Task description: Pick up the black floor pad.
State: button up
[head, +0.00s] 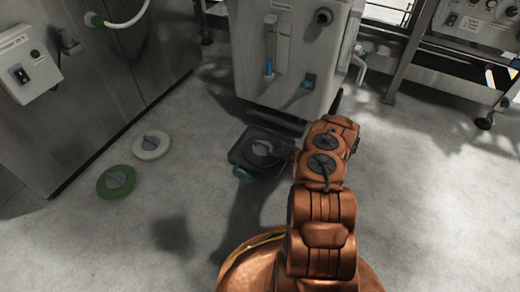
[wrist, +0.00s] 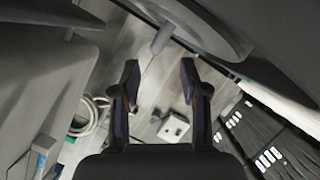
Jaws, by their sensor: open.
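The black floor pad (head: 262,147) appears as a dark round disc with a grey hub. It lies low in front of the grey machine, on or against a dark squarish base with teal at its front corner. My copper arm stands just right of it in the head view; my gripper cannot be made out there. In the wrist view my gripper (wrist: 160,78) is open and empty, its two dark fingers well apart.
A white pad (head: 151,145) and a green pad (head: 116,181) lie on the floor to the left. The grey machine (head: 290,55) stands behind the black pad. A metal cabinet (head: 100,80) closes the left side, a wheeled frame (head: 450,80) the right. Floor (head: 430,200) at right is clear.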

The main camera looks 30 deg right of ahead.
aim_at(265, 145)
jog(key=shift+w+f, duration=0.25)
jog(key=shift+w, duration=0.15)
jog(key=b+x, duration=0.3)
jog(key=x, duration=0.1)
jog(key=shift+w+r, duration=0.1)
jog(key=shift+w, duration=0.05)
jog(key=shift+w+a+b, duration=0.15)
jog(key=shift+w+b, duration=0.15)
jog(key=shift+c, duration=0.2)
grip_shut()
